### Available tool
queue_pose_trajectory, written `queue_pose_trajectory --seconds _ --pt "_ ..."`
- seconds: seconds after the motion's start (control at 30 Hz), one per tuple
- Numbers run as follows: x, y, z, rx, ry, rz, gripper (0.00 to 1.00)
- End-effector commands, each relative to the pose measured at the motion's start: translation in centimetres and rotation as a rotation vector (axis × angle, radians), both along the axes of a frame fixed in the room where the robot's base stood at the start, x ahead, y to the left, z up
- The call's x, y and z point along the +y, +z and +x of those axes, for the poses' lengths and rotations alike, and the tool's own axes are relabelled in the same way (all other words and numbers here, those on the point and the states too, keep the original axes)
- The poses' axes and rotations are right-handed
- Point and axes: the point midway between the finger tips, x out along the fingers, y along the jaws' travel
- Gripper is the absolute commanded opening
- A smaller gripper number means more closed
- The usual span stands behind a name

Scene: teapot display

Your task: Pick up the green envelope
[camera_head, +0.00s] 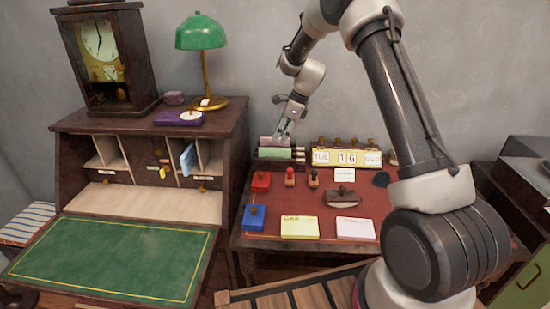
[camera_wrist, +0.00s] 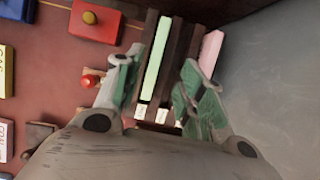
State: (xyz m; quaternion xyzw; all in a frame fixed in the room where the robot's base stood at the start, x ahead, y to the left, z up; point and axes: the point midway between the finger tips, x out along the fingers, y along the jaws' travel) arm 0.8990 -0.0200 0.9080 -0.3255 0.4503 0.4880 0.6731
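The green envelope (camera_wrist: 157,58) shows in the wrist view as a narrow pale-green strip standing on edge in a slot of a dark wooden rack (camera_wrist: 192,42). In the head view the envelope (camera_head: 274,154) sits in the rack at the back left of the red-topped table. My gripper (camera_wrist: 158,76) is open, with one finger on each side of the envelope in the picture and nothing visibly held. In the head view my gripper (camera_head: 285,128) is just above the rack. Whether the fingers touch anything cannot be told.
A pink envelope (camera_wrist: 211,50) stands in the rack, right of the green one. A red stamp pad (camera_wrist: 92,18), a calendar block (camera_head: 347,158) and small stamps (camera_head: 290,177) are nearby. The wall (camera_head: 270,60) is close behind. A desk with a green lamp (camera_head: 201,35) stands left.

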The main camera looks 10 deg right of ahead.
Motion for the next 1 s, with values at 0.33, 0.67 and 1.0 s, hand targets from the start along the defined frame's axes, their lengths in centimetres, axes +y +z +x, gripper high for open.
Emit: queue_pose_trajectory --seconds 0.33,0.67,1.0 --pt "1.5 -4.3 -0.2 0.002 0.004 0.000 0.39" --pt "2.0 -5.6 0.1 -0.001 0.003 0.000 0.39" --pt "2.0 -5.8 0.1 -0.001 0.003 0.000 0.39"
